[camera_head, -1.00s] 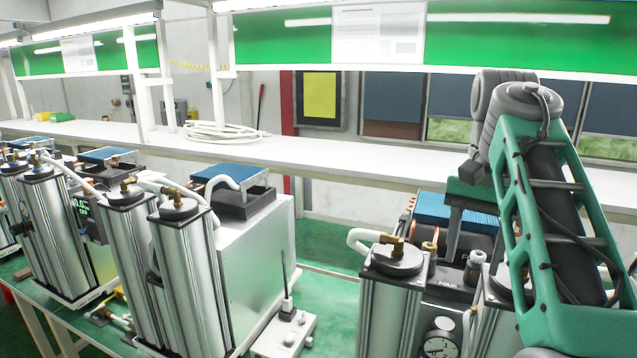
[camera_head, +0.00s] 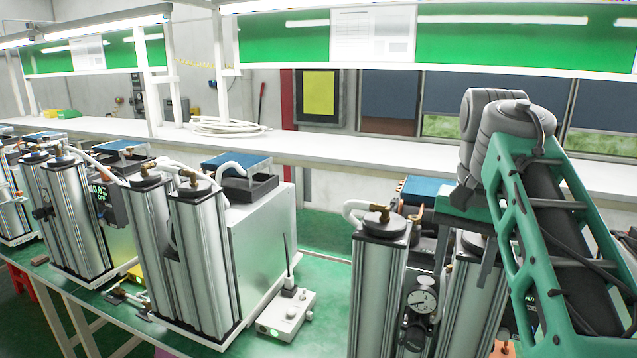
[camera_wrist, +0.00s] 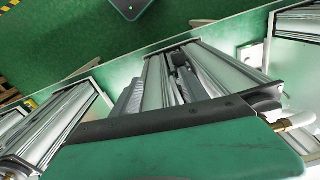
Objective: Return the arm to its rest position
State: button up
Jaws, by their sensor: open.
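My arm (camera_head: 570,240) rises from the lower right of the head view to a grey joint at its top. My gripper (camera_head: 462,272) hangs below and left of that joint, with two dark fingers spread apart, empty, in front of the right-hand sieve columns. The right-hand silver sieve column (camera_head: 379,290) stands upright just left of it. Whether the gripper touches the unit behind it cannot be told. In the wrist view, a green part with a dark edge (camera_wrist: 180,150) fills the bottom, and silver columns (camera_wrist: 225,75) lie beyond it.
Several sieve column units, one with a white cabinet (camera_head: 262,250), stand on the green table (camera_head: 325,245). A small white box with an antenna (camera_head: 287,312) stands in the gap between units. A white shelf (camera_head: 340,155) runs behind. The wrist view shows green floor (camera_wrist: 60,40).

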jog(key=s+a+f+n+t+b, duration=0.1)
jog(key=s+a+f+n, duration=0.1)
jog(key=f, duration=0.6)
jog(key=s+a+f+n+t+b, duration=0.1)
jog(key=s+a+f+n, duration=0.1)
jog(key=f, duration=0.7)
jog(key=s+a+f+n+t+b, duration=0.1)
jog(key=s+a+f+t, duration=0.1)
jog(key=s+f, duration=0.3)
notch_tip(320, 180, down, 4)
jog(key=shift+a+n, duration=0.4)
jog(key=shift+a, duration=0.5)
